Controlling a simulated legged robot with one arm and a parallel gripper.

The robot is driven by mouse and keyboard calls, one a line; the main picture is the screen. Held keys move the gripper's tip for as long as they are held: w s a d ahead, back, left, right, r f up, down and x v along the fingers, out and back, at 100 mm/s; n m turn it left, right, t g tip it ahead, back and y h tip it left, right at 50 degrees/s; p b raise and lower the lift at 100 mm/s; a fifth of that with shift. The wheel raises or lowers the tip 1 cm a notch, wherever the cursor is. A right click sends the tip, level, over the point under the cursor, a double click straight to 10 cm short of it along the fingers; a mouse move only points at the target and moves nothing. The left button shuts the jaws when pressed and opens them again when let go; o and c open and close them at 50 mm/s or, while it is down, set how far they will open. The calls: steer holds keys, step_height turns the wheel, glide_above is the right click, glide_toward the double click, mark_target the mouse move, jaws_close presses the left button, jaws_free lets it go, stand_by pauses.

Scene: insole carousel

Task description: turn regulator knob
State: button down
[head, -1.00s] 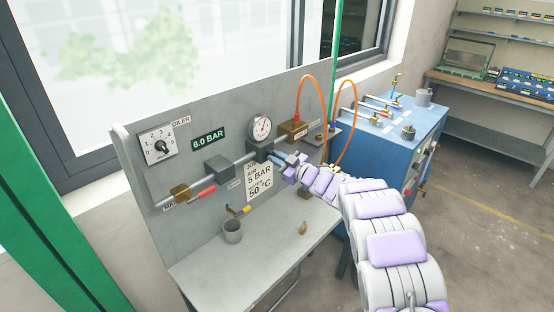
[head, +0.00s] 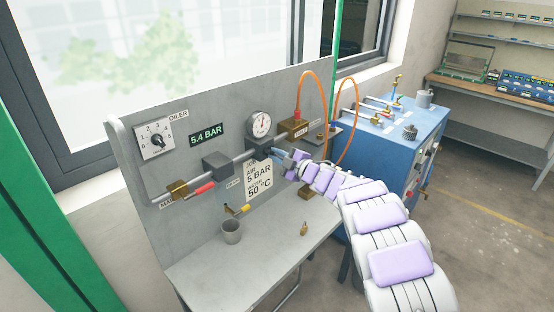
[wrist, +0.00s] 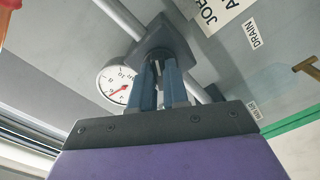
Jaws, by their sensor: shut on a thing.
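The regulator's dark grey block (head: 258,148) sits on the pipe under the round pressure gauge (head: 260,124). In the wrist view the block (wrist: 166,42) is just beyond my fingertips, with the gauge (wrist: 116,84) to the left. My gripper (head: 279,157) is at the front of the regulator; its narrow blue fingers (wrist: 161,75) are shut on the regulator knob, which they mostly hide. The green digital display (head: 206,134) reads 5.4 BAR. The job card (head: 258,178) reads air 5 BAR and 50 °C.
An oiler dial (head: 156,141), a red-handled valve (head: 200,188) and a brass fitting (head: 295,128) with an orange hose (head: 303,85) are on the panel. A grey cup (head: 231,232) stands on the bench (head: 260,255). A blue cabinet (head: 388,155) stands right.

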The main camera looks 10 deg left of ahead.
steer(key=shift+s+a+f+n, duration=0.1)
steer(key=shift+a+f+n, duration=0.1)
steer(key=shift+n, duration=0.1)
steer(key=c, duration=1.1)
jaws_free()
steer(key=shift+d+r, duration=0.1)
steer(key=p+v, duration=0.3)
steer(key=v, duration=1.4)
steer(key=shift+s+d, duration=0.1)
steer(key=shift+d, duration=0.05)
